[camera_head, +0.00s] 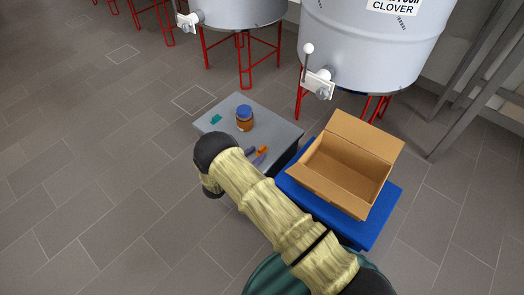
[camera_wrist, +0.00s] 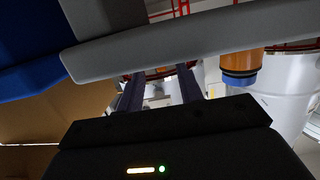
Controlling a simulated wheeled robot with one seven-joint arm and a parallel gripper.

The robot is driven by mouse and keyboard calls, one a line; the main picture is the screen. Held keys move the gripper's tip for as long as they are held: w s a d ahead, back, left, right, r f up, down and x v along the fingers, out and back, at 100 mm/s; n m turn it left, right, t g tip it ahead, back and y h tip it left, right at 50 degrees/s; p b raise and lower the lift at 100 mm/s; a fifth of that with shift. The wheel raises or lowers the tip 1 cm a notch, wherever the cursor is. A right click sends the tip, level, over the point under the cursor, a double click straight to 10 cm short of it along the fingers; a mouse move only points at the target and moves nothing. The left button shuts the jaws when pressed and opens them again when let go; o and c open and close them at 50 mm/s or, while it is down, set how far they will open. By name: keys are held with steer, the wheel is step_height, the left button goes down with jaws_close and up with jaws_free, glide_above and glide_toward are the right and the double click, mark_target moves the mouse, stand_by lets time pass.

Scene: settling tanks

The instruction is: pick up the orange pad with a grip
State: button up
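A small orange piece (camera_head: 262,149), which I take for the orange pad, lies at the right part of the grey table (camera_head: 222,129) in the head view. Its grip cannot be made out. My gripper (camera_head: 254,155) is close beside it, on its near left side, partly hidden by my arm. In the wrist view the two dark fingers of my gripper (camera_wrist: 158,78) stand apart with a gap between them. Whether they touch the pad cannot be told. I cannot make out the pad for sure in the wrist view.
A jar with a blue lid (camera_head: 244,119) stands on the table, also seen in the wrist view (camera_wrist: 240,64). A small teal item (camera_head: 215,119) lies left of it. An open cardboard box (camera_head: 347,160) sits on a blue stand (camera_head: 376,222) at right. Tanks (camera_head: 372,45) stand behind.

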mark_target(259, 151)
steer(key=b+x, duration=0.3)
steer(key=x, duration=0.1)
steer(key=shift+f, duration=0.3)
steer(key=shift+w+d+r, duration=0.1)
steer(key=shift+w+d, duration=0.05)
steer(key=shift+w, duration=0.2)
jaws_close()
